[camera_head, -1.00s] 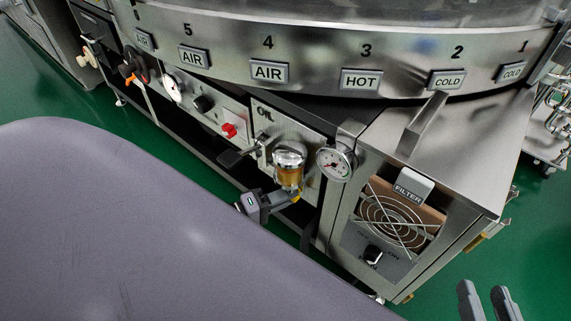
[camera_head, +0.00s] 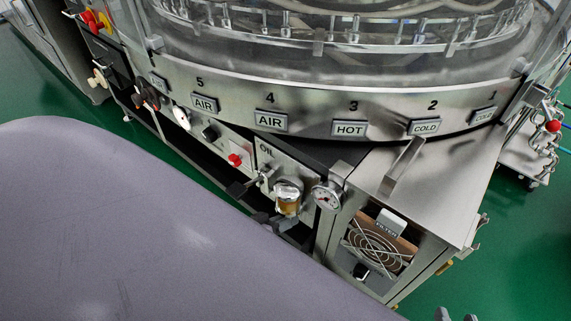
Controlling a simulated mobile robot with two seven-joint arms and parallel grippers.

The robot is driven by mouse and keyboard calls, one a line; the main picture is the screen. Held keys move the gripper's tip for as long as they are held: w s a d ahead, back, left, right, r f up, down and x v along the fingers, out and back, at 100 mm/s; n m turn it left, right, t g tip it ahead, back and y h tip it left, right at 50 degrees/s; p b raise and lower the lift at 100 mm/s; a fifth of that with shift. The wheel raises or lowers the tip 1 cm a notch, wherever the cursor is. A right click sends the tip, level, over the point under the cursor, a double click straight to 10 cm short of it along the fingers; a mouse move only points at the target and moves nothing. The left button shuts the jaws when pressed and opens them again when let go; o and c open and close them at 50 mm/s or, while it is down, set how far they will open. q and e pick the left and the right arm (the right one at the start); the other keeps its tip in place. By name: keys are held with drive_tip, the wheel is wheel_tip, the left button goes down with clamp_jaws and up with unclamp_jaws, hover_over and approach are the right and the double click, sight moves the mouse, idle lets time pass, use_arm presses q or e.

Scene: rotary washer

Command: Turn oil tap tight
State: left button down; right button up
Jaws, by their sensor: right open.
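The panel marked OIL (camera_head: 266,150) is on the front of the steel machine, left of the filter box. Dark fittings under the cup are partly hidden by my grey body. My right gripper (camera_head: 456,315) shows only its two grey fingertips at the bottom edge, right of centre. They are apart, with nothing seen between them, and well away from the lever. My left gripper does not show.
A round gauge (camera_head: 326,196) stands right of the cup, and a red knob (camera_head: 235,160) is to its left. The filter box (camera_head: 430,190) with a fan grille juts out at the right. Green floor (camera_head: 500,260) is clear beyond it.

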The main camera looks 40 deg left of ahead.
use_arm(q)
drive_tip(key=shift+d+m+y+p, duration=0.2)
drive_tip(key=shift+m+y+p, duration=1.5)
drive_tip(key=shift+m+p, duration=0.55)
use_arm(e)
drive_tip(key=shift+s+d+f+m+g+h, duration=0.15)
drive_tip(key=shift+s+d+h, duration=0.1)
drive_tip(key=shift+d, duration=0.3)
drive_tip(key=shift+s+d+f+m+g+h, duration=0.1)
drive_tip(key=shift+s+d+h, duration=0.1)
drive_tip(key=shift+d, duration=0.35)
drive_tip(key=shift+s+d+f+m+g+h, duration=0.15)
drive_tip(key=shift+s+d+h, duration=0.1)
drive_tip(key=shift+d, duration=0.3)
drive_tip(key=shift+s+f, duration=0.1)
drive_tip(key=shift+f, duration=0.15)
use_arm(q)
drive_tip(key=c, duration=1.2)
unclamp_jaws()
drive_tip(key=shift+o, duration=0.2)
use_arm(e)
drive_tip(key=shift+r, duration=0.1)
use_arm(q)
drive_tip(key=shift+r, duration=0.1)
use_arm(e)
drive_tip(key=shift+r, duration=0.15)
